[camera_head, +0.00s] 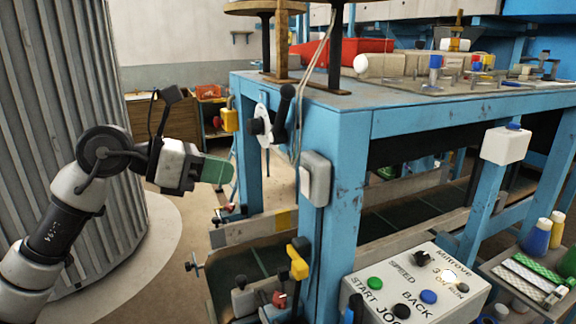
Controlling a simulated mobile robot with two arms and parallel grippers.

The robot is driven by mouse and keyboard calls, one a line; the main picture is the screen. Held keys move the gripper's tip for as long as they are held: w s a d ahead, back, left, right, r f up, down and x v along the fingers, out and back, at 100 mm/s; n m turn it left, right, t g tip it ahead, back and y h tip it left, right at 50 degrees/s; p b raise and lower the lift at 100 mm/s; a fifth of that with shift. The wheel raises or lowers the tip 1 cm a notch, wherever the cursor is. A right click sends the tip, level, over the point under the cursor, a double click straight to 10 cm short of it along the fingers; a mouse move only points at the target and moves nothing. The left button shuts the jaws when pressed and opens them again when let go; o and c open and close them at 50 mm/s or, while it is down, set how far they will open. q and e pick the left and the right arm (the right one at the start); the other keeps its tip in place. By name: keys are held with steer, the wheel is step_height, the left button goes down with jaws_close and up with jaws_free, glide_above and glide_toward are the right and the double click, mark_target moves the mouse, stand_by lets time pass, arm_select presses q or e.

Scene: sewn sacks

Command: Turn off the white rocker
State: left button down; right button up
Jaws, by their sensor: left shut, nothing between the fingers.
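A white control box (385,293) with a sloped face sits at the lower right. It carries a green START button (375,283), a blue BACK button (428,297), a black button (401,311) and a black SPEED knob (421,258). A bright white spot (449,276) near the ON lettering may be the white rocker; its exact shape and tilt are too small to tell. My left gripper (219,171), with green fingers, is shut and empty, in the air at the left, well apart from the box. My right gripper is not in view.
A blue steel frame table (345,186) stands between my left gripper and the control box. A grey box (316,179) and a black-handled crank (283,112) stick out from its leg. Yellow and red fittings (298,262) stand below. Bottles (537,237) sit on a tray at right.

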arm_select(q)
steer(key=shift+s+a+r+m+y, duration=0.15)
steer(key=shift+s+a+r+y, duration=0.05)
steer(key=shift+r+y, duration=0.15)
steer(key=shift+s+a+r+m+y, duration=0.15)
steer(key=shift+a+r+y, duration=0.05)
steer(key=shift+r+y, duration=0.15)
steer(key=p, duration=0.4)
glide_toward(301, 175)
step_height(301, 175, down, 3)
steer(key=d, duration=0.2)
steer(key=w+d+p, duration=0.2)
steer(key=d, duration=0.1)
steer(key=shift+w+r, duration=0.1)
steer(key=shift+w, duration=0.15)
steer(key=shift+w+d, duration=0.2)
steer(key=shift+d, duration=0.15)
